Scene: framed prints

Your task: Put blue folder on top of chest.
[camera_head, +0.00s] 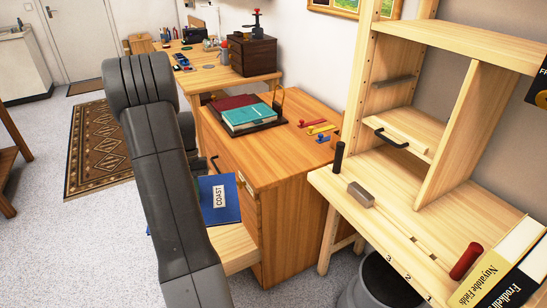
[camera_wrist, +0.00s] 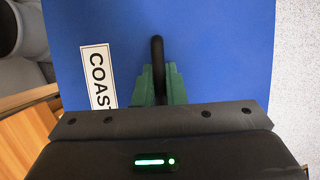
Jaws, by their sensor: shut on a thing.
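The blue folder (camera_head: 232,207), with a white COAST label, shows beside my arm at the pulled-out drawer (camera_head: 236,250) of the wooden chest (camera_head: 285,185). My arm hides part of it; I cannot tell whether it touches the drawer. In the wrist view the blue folder (camera_wrist: 220,50) fills most of the picture. My gripper (camera_wrist: 158,85) has its green fingers closed around a black handle that stands out against the folder.
On the chest top lie a dark tray (camera_head: 262,126) with a teal book (camera_head: 248,116) and a red book (camera_head: 231,103), and several coloured tools (camera_head: 318,128). The front part of the top is bare. A wooden workbench (camera_head: 385,180) stands close on the right.

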